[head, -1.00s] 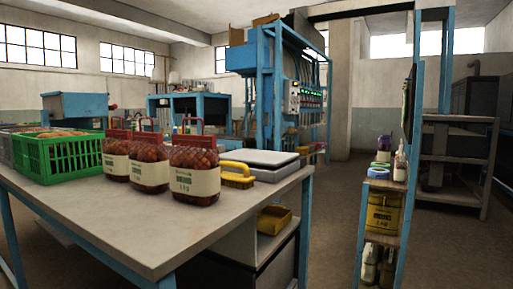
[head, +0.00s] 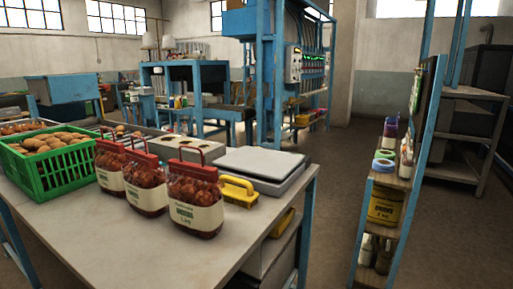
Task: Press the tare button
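A low scale (head: 262,162) with a light grey flat plate sits at the far right corner of the grey table (head: 150,250). Its plate is bare. I cannot make out a tare button on it from here. Neither of my grippers is in view.
Three sacks with red tops (head: 195,200) stand in a row left of the brush. A green crate (head: 50,170) of potatoes stands at the left. A shelf rack (head: 400,185) with tape and bottles is at the right. Floor shows between table and rack.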

